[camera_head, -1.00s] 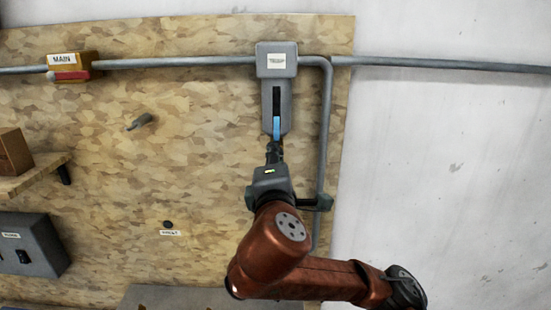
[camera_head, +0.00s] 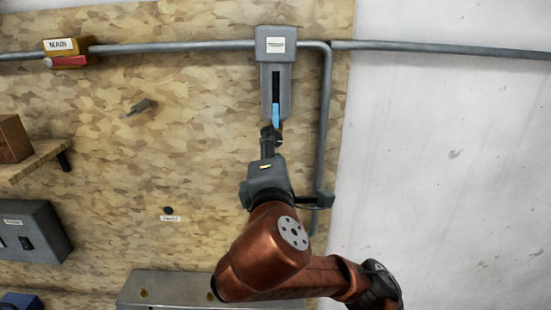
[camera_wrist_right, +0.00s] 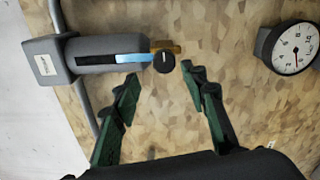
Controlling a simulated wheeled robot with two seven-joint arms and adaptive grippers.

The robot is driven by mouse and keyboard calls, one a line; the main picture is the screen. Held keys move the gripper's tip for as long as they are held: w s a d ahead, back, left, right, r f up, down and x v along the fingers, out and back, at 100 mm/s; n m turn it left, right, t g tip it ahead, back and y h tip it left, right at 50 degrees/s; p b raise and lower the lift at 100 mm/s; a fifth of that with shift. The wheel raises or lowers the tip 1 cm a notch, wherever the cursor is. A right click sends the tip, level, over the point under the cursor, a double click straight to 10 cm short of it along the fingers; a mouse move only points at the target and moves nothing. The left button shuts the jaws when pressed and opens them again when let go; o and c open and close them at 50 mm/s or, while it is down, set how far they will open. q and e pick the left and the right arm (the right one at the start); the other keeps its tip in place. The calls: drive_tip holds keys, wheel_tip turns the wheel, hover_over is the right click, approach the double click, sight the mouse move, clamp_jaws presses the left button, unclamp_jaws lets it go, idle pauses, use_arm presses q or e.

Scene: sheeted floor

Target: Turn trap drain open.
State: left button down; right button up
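The grey trap (camera_head: 284,95) is mounted on the wooden board, with a labelled box on top and a blue strip in a black slot. It also shows in the right wrist view (camera_wrist_right: 92,50), turned sideways. There a black round knob (camera_wrist_right: 164,63) with a white mark sits beside a brass piece (camera_wrist_right: 166,46) at the trap's end. My right gripper (camera_wrist_right: 160,76) is open. Its two green fingers are spread on either side of the knob, apparently without touching it. In the head view my right gripper (camera_head: 268,138) covers the knob. My left gripper is not in view.
A round dial gauge (camera_wrist_right: 294,48) is on the wall beyond my fingers. Grey pipe (camera_head: 175,48) runs along the top and down beside the trap. Left are a MAIN box (camera_head: 66,47), a shelf (camera_head: 35,160) and a switch box (camera_head: 32,230). A metal surface (camera_head: 165,287) is below.

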drive_tip(key=s, duration=0.3)
drive_tip(key=shift+s+d+f, duration=0.3)
drive_tip(key=shift+d, duration=0.1)
